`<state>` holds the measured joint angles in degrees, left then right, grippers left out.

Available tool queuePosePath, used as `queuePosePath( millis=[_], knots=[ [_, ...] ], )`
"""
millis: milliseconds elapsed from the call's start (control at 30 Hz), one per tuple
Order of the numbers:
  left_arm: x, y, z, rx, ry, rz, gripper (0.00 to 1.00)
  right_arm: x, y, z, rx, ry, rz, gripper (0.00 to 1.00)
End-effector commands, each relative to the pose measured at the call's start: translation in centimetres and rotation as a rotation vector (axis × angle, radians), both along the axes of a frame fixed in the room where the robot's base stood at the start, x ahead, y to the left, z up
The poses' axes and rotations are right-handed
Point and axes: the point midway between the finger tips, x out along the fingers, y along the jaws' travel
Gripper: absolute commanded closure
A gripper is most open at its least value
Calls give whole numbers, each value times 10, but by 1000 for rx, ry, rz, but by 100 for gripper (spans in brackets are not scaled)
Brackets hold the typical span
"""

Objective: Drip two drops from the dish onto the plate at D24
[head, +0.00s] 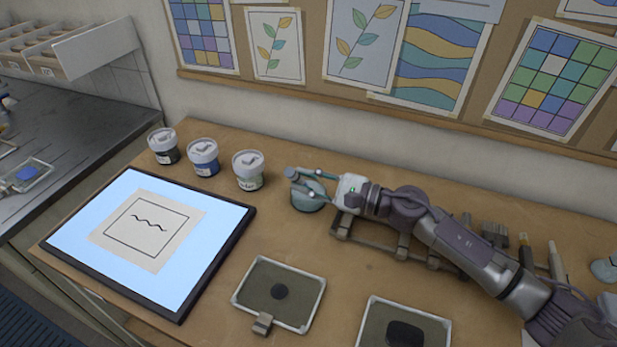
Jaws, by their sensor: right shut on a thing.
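My right gripper (303,182) reaches in from the right, low over a small round teal dish (308,204) at the back of the table. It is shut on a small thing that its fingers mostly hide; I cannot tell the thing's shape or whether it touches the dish. Two framed plates lie at the front, one with a small dark spot (256,278) and one, cut off below, with a larger dark patch (373,316). No D24 label is readable on either plate. My left gripper is not in view.
A lit panel (75,218) with a wavy-line drawing lies at the left. Three lidded jars (165,154) stand behind it. A low rack (352,238) with tools lies under my right arm. The wood between the rack and the plates is clear.

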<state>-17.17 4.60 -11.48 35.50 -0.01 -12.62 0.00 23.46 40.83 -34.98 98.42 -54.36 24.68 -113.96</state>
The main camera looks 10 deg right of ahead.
Motion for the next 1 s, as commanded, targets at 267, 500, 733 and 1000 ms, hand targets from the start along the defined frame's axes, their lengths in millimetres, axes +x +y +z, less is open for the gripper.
queuePosePath(
  millis=[267,500,733,1000],
  knots=[
    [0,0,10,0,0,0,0,-5,3,11,1,1,0,100],
    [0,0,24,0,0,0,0,-5,3,32,0,-1,1,100],
    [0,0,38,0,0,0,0,-5,3,53,0,0,0,100],
    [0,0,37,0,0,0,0,-5,3,54,1,1,0,100]
  ],
)
